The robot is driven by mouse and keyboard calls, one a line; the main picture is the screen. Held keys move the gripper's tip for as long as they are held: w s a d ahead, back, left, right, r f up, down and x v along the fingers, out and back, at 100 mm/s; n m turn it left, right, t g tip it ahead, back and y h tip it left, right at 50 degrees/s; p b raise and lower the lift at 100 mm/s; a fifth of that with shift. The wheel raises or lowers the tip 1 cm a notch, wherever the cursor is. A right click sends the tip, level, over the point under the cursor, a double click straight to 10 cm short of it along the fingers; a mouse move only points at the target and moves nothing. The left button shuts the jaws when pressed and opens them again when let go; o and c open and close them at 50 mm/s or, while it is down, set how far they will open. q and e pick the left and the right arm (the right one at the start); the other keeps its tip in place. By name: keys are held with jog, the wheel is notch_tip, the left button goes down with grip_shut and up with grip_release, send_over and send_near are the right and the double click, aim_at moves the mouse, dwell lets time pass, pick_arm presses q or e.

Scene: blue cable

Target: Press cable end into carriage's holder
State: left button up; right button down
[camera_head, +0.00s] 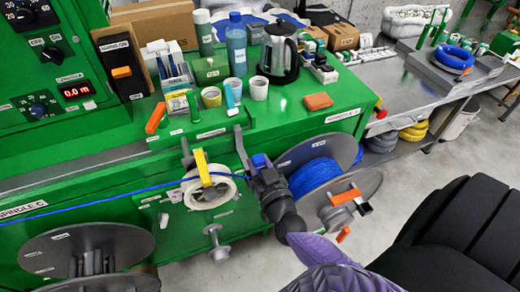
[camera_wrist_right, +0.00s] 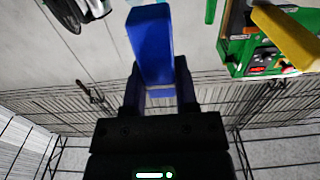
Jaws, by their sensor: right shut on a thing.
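A blue cable (camera_head: 115,192) runs from the left edge across the green bench's front, past a yellow lever (camera_head: 203,169) above a white wheel (camera_head: 208,191), to near my right gripper. My right gripper (camera_head: 260,168) is beside a grey upright bracket, shut on a blue block-like piece (camera_head: 261,161). In the right wrist view this blue piece (camera_wrist_right: 151,45) stands up between the fingers. I cannot tell whether it is the cable's end. The carriage's holder is not clearly identifiable. My left gripper is out of view.
A spool wound with blue cable (camera_head: 312,176) is right of my gripper, with an orange handle (camera_head: 345,197) in front. A grey reel (camera_head: 85,257) is at lower left. A kettle (camera_head: 279,58), cups and bottles stand on the bench (camera_head: 290,118). Open floor (camera_head: 430,165) lies to the right.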

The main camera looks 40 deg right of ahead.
jog(key=w+f+b, duration=0.2)
jog(key=w, duration=0.1)
jog(key=w+d+b, duration=0.1)
jog(key=shift+w+f+b, duration=0.25)
jog(key=shift+f+b, duration=0.15)
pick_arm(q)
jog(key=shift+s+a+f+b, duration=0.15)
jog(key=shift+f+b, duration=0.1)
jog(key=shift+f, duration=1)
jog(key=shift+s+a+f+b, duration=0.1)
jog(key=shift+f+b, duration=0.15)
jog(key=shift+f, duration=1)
pick_arm(e)
jog(key=shift+f, duration=0.6)
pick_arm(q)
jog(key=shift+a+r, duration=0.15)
pick_arm(e)
jog(key=shift+r, duration=0.1)
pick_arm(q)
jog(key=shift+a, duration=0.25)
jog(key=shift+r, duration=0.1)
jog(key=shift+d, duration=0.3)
